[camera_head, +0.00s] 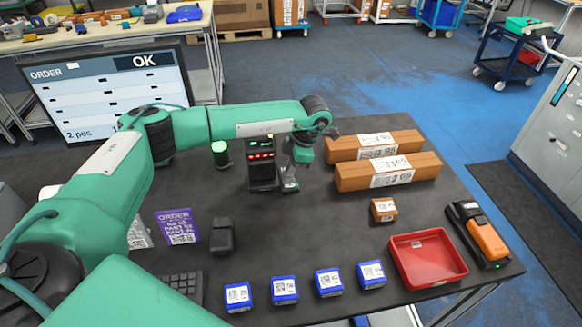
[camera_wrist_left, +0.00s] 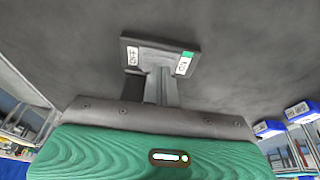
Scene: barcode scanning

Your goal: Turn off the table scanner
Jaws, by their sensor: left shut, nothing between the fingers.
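The table scanner (camera_head: 262,166) is a dark upright box on the black table, with a row of red lights and a small green display near its top. My left gripper (camera_head: 290,186) is shut and empty, pointing down just right of the scanner. In the left wrist view, the shut fingers (camera_wrist_left: 161,86) reach toward a small dark plate (camera_wrist_left: 152,49) with a white label at each end and a green patch at its right. The fingers overlap the plate; I cannot tell whether they touch it. My right gripper is out of view.
A lit green lamp (camera_head: 220,154) stands left of the scanner. Two long cartons (camera_head: 388,172) lie to the right. A small box (camera_head: 383,210), red tray (camera_head: 428,258), orange handheld device (camera_head: 486,241) and several blue boxes (camera_head: 329,282) occupy the front. The monitor (camera_head: 108,92) reads OK.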

